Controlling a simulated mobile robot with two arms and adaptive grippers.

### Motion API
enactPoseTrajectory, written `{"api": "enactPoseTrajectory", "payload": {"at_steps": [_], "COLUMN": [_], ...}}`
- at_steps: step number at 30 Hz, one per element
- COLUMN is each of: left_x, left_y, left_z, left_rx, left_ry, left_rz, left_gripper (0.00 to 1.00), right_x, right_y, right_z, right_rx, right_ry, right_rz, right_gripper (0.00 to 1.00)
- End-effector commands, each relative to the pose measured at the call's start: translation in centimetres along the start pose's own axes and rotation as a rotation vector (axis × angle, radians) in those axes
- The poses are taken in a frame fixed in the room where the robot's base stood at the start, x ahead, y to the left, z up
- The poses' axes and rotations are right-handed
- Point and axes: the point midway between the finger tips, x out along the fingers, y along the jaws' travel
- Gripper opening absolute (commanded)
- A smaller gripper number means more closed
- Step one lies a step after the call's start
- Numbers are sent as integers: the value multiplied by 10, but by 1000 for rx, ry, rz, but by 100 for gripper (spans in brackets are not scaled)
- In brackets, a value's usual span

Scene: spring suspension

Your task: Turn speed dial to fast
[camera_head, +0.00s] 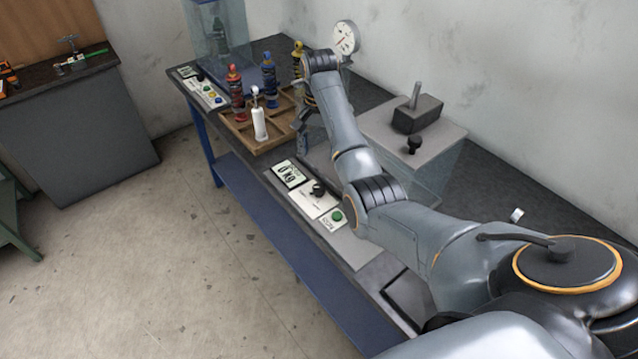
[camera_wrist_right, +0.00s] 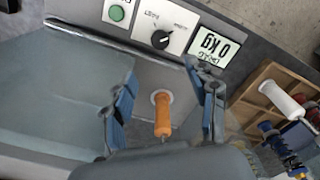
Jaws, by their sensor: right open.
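The speed dial is a black knob (camera_head: 318,189) on a white panel at the front edge of the bench, between a small display and a green button (camera_head: 337,215). In the right wrist view the dial (camera_wrist_right: 160,40) shows at the top, with the green button (camera_wrist_right: 117,13) on its left and the display (camera_wrist_right: 212,46), reading "0 kg", on its right. In the head view my arm partly hides the gripper. My left gripper is not in view.
A round gauge (camera_head: 346,38) is behind.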

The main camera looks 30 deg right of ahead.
Motion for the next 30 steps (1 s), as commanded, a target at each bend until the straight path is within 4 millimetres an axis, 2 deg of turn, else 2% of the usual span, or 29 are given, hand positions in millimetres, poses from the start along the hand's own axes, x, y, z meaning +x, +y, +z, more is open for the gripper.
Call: {"api": "enactPoseTrajectory", "payload": {"at_steps": [5,15,19,24,30], "left_x": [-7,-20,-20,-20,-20], "left_y": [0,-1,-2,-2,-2], "left_z": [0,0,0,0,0], "left_rx": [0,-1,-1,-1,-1], "left_ry": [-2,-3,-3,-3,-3], "left_rz": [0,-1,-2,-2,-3], "left_gripper": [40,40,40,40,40], "right_x": [20,93,115,131,136], "right_y": [0,0,0,0,0], "right_z": [1,1,1,0,0], "right_rx": [1,0,0,0,0], "right_ry": [-6,-5,-4,-2,0], "right_rz": [3,2,1,0,0], "right_gripper": [58,58,58,58,58]}}
